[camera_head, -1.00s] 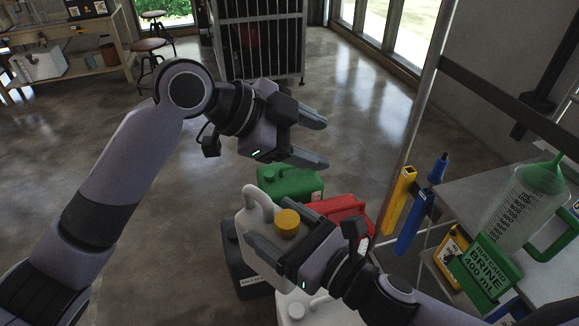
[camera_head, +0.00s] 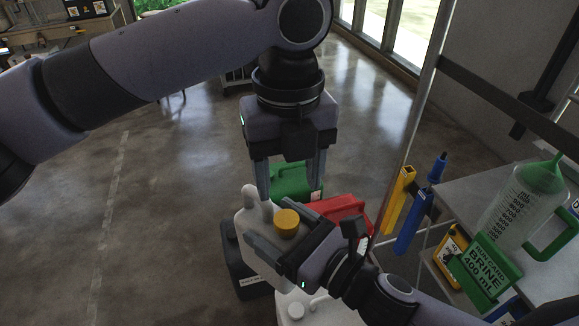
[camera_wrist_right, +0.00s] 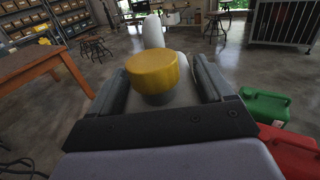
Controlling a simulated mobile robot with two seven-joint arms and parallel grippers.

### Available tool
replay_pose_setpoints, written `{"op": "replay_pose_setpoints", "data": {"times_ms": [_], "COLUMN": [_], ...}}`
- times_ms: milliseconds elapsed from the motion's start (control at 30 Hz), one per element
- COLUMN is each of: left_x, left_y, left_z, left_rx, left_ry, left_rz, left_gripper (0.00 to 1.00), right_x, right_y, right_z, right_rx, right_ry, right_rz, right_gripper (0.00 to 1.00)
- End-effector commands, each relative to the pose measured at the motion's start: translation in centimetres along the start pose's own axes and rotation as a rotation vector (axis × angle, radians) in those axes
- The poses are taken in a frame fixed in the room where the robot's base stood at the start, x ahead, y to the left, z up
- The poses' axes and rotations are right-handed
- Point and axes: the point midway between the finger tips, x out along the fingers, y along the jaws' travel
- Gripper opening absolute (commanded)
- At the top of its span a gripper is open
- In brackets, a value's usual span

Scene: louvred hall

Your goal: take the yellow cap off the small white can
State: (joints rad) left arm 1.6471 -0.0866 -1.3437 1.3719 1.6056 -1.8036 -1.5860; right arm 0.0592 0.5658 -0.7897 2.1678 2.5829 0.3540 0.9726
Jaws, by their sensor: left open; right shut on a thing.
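The small white can (camera_head: 252,232) has a handle at its upper left and a yellow cap (camera_head: 287,223) on its neck. My right gripper (camera_head: 283,228) is shut on the can, one finger on each side below the cap. In the right wrist view the yellow cap (camera_wrist_right: 153,72) sits on the neck between the fingers, with the white handle (camera_wrist_right: 153,31) behind it. My left gripper (camera_head: 291,186) is open and empty, fingers pointing down, above and behind the cap in the head view. I cannot tell the exact gap between its fingertips and the cap.
A green can (camera_head: 291,175), a red can (camera_head: 346,209), a dark can (camera_head: 233,258) and another white can (camera_head: 304,310) stand close around. At right, a grey bench (camera_head: 470,190) holds a measuring jug (camera_head: 516,208) with a green "BRINE 400 mL" label. Open floor lies left.

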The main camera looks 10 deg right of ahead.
Motion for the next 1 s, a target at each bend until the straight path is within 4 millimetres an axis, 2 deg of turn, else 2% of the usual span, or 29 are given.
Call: {"op": "replay_pose_setpoints", "data": {"times_ms": [400, 600, 867, 1000], "left_x": [6.0, 7.3, 7.4, 7.4], "left_y": [0.0, 0.0, 0.0, -0.1], "left_z": [0.0, 0.0, 0.0, 0.0], "left_rx": [-0.003, -0.003, -0.003, -0.003], "left_ry": [0.002, 0.002, 0.002, 0.002], "left_rz": [-0.001, -0.002, -0.003, -0.004], "left_gripper": [0.60, 0.60, 0.60, 0.14], "right_x": [0.0, 0.0, 0.0, 0.0], "right_y": [0.0, 0.0, 0.0, 0.1], "right_z": [0.4, 0.4, 0.4, 0.4], "right_rx": [-0.001, -0.001, -0.001, -0.001], "right_ry": [-0.009, -0.009, -0.009, -0.009], "right_rz": [0.002, 0.002, 0.002, 0.003], "right_gripper": [0.00, 0.00, 0.00, 0.00]}}
